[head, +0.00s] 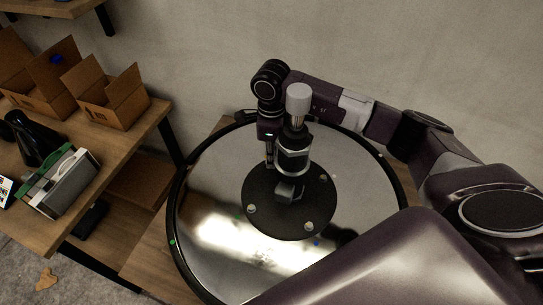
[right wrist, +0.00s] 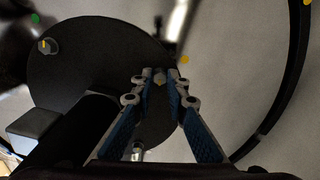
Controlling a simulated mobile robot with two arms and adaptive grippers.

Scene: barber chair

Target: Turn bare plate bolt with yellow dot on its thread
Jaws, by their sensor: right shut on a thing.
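A round black plate (head: 262,222) lies on the mirror-like disc. My right gripper (right wrist: 160,74) is shut on a small bolt (right wrist: 160,80) at the plate's edge. In the head view that gripper (head: 270,158) stands at the plate's back left and hides this bolt. Another plate bolt (right wrist: 45,46) carries a small yellow mark, and a green dot is near it. It seems to be the front-left bolt (head: 251,209) in the head view. Other bolts sit at the front right (head: 308,226) and right (head: 323,178). My left gripper is out of view.
A dark post with a grey cylinder (head: 298,100) on top rises from the plate beside my gripper. A yellow dot (right wrist: 185,60) lies on the disc by the held bolt. A black rim (head: 403,190) surrounds the disc. Shelves with boxes (head: 112,98) stand left.

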